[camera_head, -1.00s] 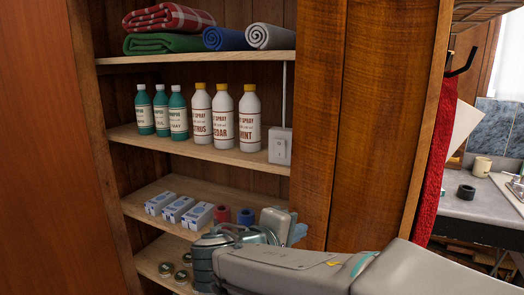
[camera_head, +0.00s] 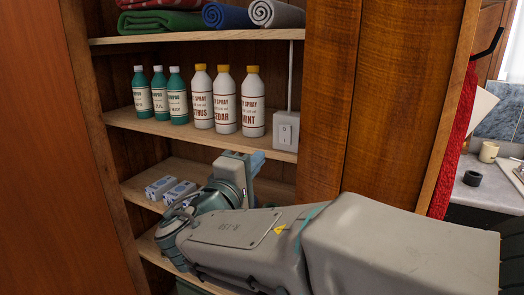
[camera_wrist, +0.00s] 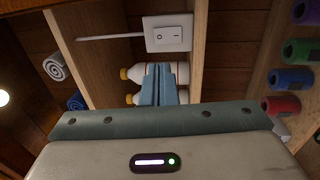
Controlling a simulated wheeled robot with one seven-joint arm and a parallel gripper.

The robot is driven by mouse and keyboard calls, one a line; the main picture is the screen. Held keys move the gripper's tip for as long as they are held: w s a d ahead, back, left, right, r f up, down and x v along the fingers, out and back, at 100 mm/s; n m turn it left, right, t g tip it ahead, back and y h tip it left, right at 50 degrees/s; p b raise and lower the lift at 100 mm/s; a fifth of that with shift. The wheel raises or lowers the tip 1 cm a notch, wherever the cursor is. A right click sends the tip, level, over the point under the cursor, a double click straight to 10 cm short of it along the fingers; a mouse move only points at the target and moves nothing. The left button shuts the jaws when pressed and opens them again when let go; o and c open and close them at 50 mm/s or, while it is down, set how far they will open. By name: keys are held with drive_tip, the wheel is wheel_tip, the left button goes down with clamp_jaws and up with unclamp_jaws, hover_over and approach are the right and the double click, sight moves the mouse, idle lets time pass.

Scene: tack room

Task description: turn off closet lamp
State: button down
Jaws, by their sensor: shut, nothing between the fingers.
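A white rocker switch box (camera_head: 285,131) is mounted at the right end of the closet's middle shelf, with a pale cable running up from it. The wrist view shows its rocker (camera_wrist: 168,36) facing me, marked with a line and a circle; its tilt is too small to tell. My gripper (camera_head: 256,162) is in front of the closet, just below and left of the switch in the head view. In the wrist view my fingers (camera_wrist: 160,85) are together and empty, apart from the switch in the picture. A bright round light (camera_wrist: 3,98) shows at the left edge of the wrist view.
White spray bottles (camera_head: 225,100) and green bottles (camera_head: 160,94) stand on the switch's shelf, left of it. Rolled blankets (camera_head: 228,16) lie above; small boxes (camera_head: 160,187) sit below. A wooden panel (camera_head: 395,90) borders the closet on the right.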

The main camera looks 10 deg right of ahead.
sight(286, 130)
drive_tip(key=p+x, duration=0.3)
drive_tip(key=x, duration=0.8)
drive_tip(key=shift+w+d+r+p, duration=0.15)
drive_tip(key=shift+p, duration=0.25)
drive_tip(key=shift+w+d, duration=0.35)
drive_tip(key=shift+w, duration=0.15)
drive_tip(key=shift+w, duration=0.1)
drive_tip(key=shift+d, duration=0.2)
drive_tip(key=shift+a, duration=0.15)
drive_tip(key=shift+s+a, duration=0.2)
drive_tip(key=shift+s, duration=0.1)
drive_tip(key=s+a+r+b, duration=0.1)
drive_tip(key=s+a+b, duration=0.3)
drive_tip(key=s+a, duration=0.3)
drive_tip(key=s, duration=0.3)
drive_tip(key=shift+s+a+r, duration=0.35)
drive_tip(key=shift+r, duration=0.05)
